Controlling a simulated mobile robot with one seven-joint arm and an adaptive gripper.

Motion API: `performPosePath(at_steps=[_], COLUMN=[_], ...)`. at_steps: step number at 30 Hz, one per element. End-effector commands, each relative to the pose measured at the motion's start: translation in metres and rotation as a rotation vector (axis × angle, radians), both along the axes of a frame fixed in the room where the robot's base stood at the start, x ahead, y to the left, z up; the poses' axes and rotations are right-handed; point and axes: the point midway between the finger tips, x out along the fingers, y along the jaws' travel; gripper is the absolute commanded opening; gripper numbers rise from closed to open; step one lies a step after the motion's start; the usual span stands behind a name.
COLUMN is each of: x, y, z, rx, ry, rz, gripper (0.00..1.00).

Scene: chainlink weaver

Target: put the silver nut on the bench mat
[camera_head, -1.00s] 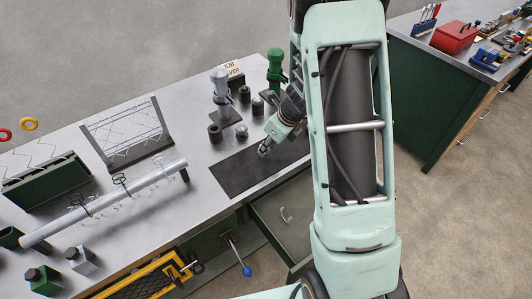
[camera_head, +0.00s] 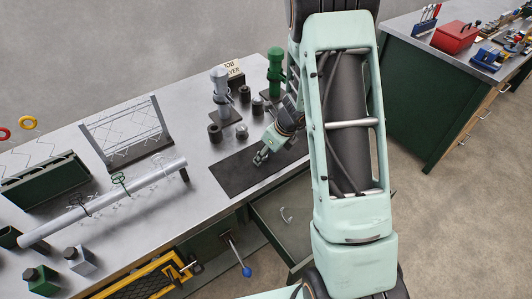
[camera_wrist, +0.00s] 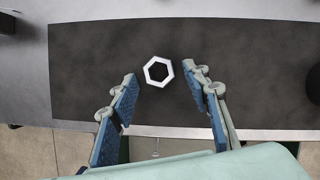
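The silver nut (camera_wrist: 158,71) is a bright hexagonal ring. In the wrist view it shows against the dark bench mat (camera_wrist: 85,75) and appears to lie flat on it. My gripper (camera_wrist: 160,75) is open above the mat, with its blue-padded fingers on either side of the nut and a visible gap to each. In the head view my gripper (camera_head: 260,159) is low over the dark mat (camera_head: 231,178). The nut cannot be made out there.
Behind the mat stand a grey press (camera_head: 221,90), a green press (camera_head: 276,75) and several dark cylinders. A long silver rod (camera_head: 105,200) lies to the left. An open drawer (camera_head: 290,225) juts out below the bench's front edge.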

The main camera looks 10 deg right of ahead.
Motion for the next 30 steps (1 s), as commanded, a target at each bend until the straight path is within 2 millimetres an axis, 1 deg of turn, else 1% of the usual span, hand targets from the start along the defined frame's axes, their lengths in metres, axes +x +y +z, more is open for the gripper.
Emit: performPosePath(at_steps=[6,10,14,21,25,30], x=[0.000,-0.001,-0.008,-0.023,-0.030,-0.035], y=[0.000,-0.002,-0.007,-0.019,-0.023,-0.027], z=[0.001,0.011,0.032,0.079,0.098,0.112], rx=[0.000,-0.001,-0.001,-0.001,-0.001,0.000], ry=[0.000,-0.002,-0.005,-0.005,-0.003,-0.001], rz=[0.000,0.000,0.001,0.001,0.001,0.000], gripper=[0.43,0.43,0.43,0.43,0.43,0.43])
